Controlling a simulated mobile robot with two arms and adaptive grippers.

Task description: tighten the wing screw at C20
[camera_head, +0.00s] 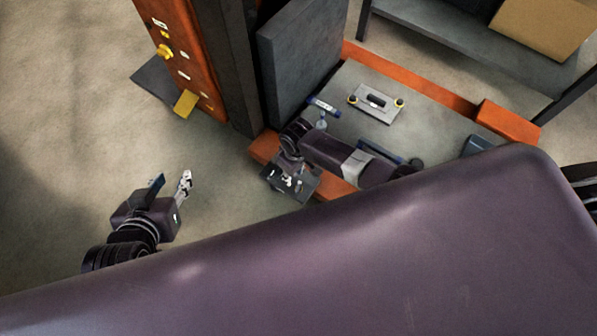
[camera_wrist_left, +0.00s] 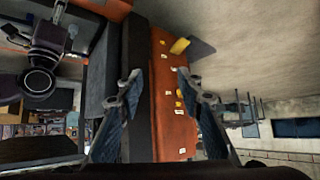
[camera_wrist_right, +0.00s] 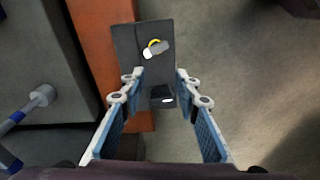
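A dark bracket plate (camera_wrist_right: 143,40) juts from the orange edge of the bench in the right wrist view. It carries a pale grey screw-like piece with a yellow ring (camera_wrist_right: 155,49), which may be the wing screw. A white label lower on the bracket is unreadable, so I cannot confirm C20. My right gripper (camera_wrist_right: 160,92) is open, its fingers apart on both sides of the bracket's lower part, short of the screw. The bracket also shows in the head view (camera_head: 304,187), partly hidden by my right gripper (camera_head: 287,182). My left gripper (camera_head: 170,182) is open and empty over the floor.
An orange cabinet (camera_head: 187,45) with labels and a yellow knob (camera_head: 165,51) stands at upper left. The grey bench (camera_head: 350,80) holds a plate with two yellow-ringed knobs (camera_head: 376,102). A dark grey block (camera_head: 295,60) rises behind.

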